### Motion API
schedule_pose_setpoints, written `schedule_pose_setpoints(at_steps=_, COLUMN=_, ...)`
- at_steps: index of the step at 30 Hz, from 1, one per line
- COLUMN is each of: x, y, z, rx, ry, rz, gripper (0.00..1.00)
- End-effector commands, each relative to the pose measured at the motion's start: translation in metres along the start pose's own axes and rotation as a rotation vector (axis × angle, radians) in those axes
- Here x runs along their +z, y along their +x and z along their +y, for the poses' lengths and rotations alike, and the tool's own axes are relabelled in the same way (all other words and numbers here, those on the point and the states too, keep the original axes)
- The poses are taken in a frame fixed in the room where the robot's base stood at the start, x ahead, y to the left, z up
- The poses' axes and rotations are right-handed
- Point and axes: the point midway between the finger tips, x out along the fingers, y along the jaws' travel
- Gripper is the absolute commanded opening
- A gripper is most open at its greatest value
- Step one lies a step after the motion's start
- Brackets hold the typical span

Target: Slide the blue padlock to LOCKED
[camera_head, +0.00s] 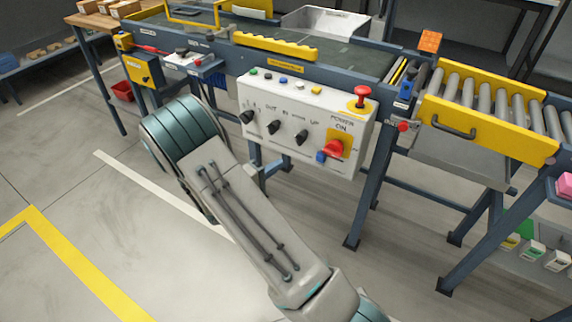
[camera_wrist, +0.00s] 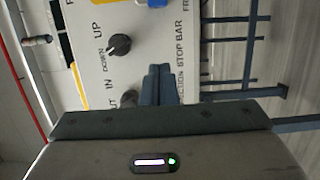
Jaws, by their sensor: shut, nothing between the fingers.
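The blue padlock (camera_head: 321,157) sits low on the white control panel (camera_head: 285,107), just left of and below the red rotary switch (camera_head: 333,149) on its yellow POWER plate. A blue piece at the top edge of the wrist view (camera_wrist: 156,3) looks like the same padlock, mostly cut off. Its slide and LOCKED marking are too small to read. My gripper (camera_wrist: 158,72) is shut and empty in front of the panel's lower part, by the STOP BAR lettering and apart from the padlock. In the head view my arm hides the gripper.
Black knobs, one by the UP/DOWN lettering (camera_wrist: 119,44), stand out from the panel near my fingers. A red mushroom button (camera_head: 361,95) is at its upper right. Blue frame legs (camera_head: 366,190) stand below. A roller conveyor (camera_head: 485,105) is at right. The floor in front is clear.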

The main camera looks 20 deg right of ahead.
Motion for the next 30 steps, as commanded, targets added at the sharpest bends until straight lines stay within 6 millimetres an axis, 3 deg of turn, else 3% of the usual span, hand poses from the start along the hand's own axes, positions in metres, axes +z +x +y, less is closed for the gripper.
schedule_pose_setpoints(at_steps=12, x=0.002, y=0.088, z=-0.002, rx=0.000, ry=0.001, rz=-0.006, gripper=0.00)
schedule_pose_setpoints(at_steps=21, x=0.036, y=0.094, z=-0.001, rx=0.000, ry=0.000, rz=-0.003, gripper=0.00)
schedule_pose_setpoints(at_steps=30, x=0.040, y=0.095, z=0.000, rx=-0.001, ry=0.000, rz=-0.001, gripper=0.00)
